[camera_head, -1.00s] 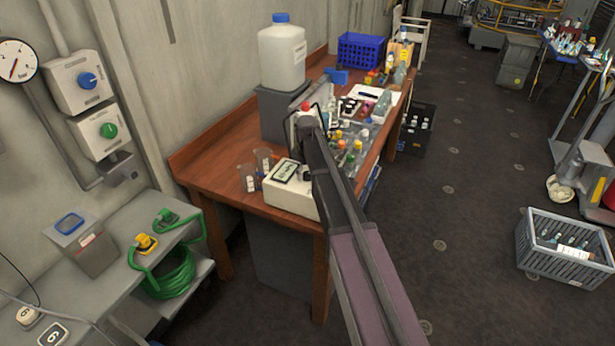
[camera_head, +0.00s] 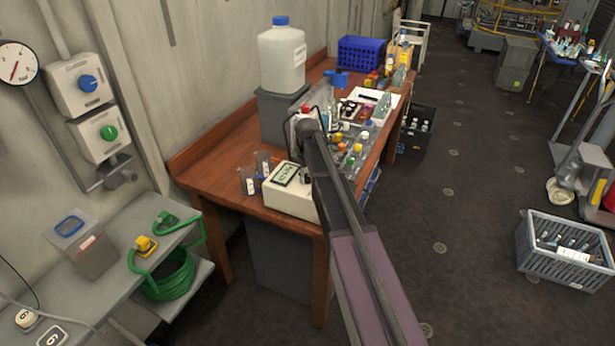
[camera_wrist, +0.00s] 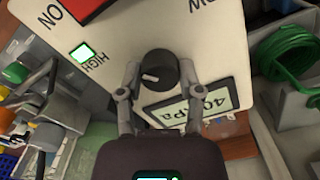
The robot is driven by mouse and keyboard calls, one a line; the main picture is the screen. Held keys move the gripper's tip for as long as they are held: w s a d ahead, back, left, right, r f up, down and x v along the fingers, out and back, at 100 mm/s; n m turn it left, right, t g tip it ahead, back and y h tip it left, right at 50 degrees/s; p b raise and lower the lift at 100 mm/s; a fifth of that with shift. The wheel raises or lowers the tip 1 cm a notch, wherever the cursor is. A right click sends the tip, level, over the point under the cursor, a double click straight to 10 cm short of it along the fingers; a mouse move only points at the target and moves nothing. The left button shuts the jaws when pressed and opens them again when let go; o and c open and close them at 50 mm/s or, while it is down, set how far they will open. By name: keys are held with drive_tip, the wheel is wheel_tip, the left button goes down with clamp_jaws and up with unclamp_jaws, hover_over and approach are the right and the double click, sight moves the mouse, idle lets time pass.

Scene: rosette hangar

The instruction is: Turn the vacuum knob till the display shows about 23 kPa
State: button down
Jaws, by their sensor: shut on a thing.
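The vacuum unit is a cream box (camera_head: 287,202) on the near end of the wooden bench; its panel (camera_wrist: 218,55) fills much of the wrist view. The round dark knob (camera_wrist: 158,68) with a pale pointer mark sits between the two fingers of my gripper (camera_wrist: 158,78), one on each side, and my gripper is shut on it. The display (camera_wrist: 190,108) beside the knob reads about 40 kPa, partly covered by a finger; it also shows in the head view (camera_head: 285,174), too small to read. In the head view my arm hides the knob and fingers.
A lit green square (camera_wrist: 83,54) marked HIGH and a red part (camera_wrist: 88,8) sit on the panel. Beakers (camera_head: 248,180) stand left of the unit. Bottles (camera_head: 357,150) crowd the bench behind my arm. A white jug (camera_head: 282,58) stands farther back.

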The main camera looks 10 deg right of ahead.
drive_tip(key=m, duration=0.9)
drive_tip(key=shift+s+m, duration=0.1)
drive_tip(key=shift+m, duration=0.2)
idle(0.3)
drive_tip(key=shift+c, duration=1.3)
unclamp_jaws()
drive_tip(key=shift+n, duration=0.4)
